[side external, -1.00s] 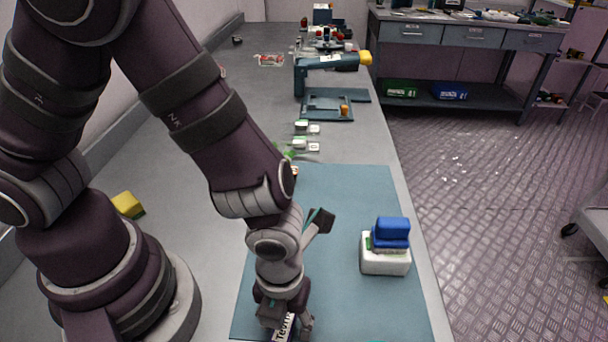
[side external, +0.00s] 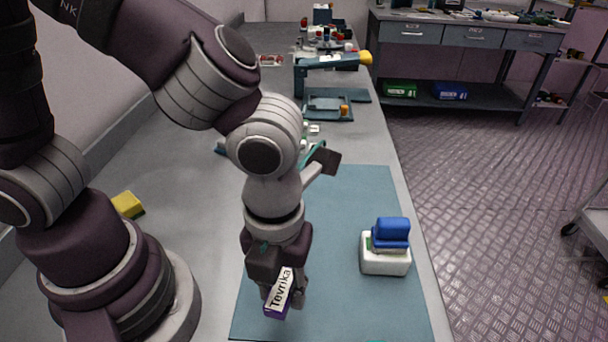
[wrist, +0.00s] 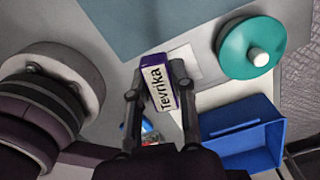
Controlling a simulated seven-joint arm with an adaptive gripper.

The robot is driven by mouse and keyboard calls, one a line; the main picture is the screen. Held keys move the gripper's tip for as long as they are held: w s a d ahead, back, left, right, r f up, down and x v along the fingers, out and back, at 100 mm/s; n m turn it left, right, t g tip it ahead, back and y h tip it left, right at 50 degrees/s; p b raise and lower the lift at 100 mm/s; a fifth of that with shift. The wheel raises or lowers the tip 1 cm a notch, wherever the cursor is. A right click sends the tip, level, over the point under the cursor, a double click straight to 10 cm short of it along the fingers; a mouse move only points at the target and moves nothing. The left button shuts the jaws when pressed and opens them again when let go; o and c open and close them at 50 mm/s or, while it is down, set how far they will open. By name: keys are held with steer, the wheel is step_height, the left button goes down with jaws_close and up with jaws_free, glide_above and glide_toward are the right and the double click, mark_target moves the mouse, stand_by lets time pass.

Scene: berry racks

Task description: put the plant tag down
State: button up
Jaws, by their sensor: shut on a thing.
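The plant tag (side external: 280,289) is a small purple block with a white label reading "Tevrika". It also shows in the wrist view (wrist: 158,90), between my two fingers. My gripper (side external: 286,293) points down over the left part of the blue-grey mat (side external: 350,190) and is shut on the tag. The tag is tilted in the side view. It appears held above the mat, but the exact gap cannot be told. In the wrist view my gripper (wrist: 157,80) has one finger on each side of the tag.
A white block (side external: 385,258) with a blue piece (side external: 391,233) on it stands on the mat's right. A yellow block (side external: 127,205) lies left. The wrist view shows a teal disc (wrist: 235,55) and a blue bin (wrist: 245,140). Much of the mat is clear.

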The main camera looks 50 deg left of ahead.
steer(key=w+a+r+n, duration=0.1)
steer(key=w+a+n, duration=0.4)
steer(key=a+n, duration=0.1)
steer(key=n, duration=1.4)
glide_above(215, 201)
steer(key=f, duration=0.2)
step_height(215, 201, down, 8)
steer(key=shift+r, duration=0.15)
steer(key=o, duration=0.8)
steer(key=shift+c, duration=0.2)
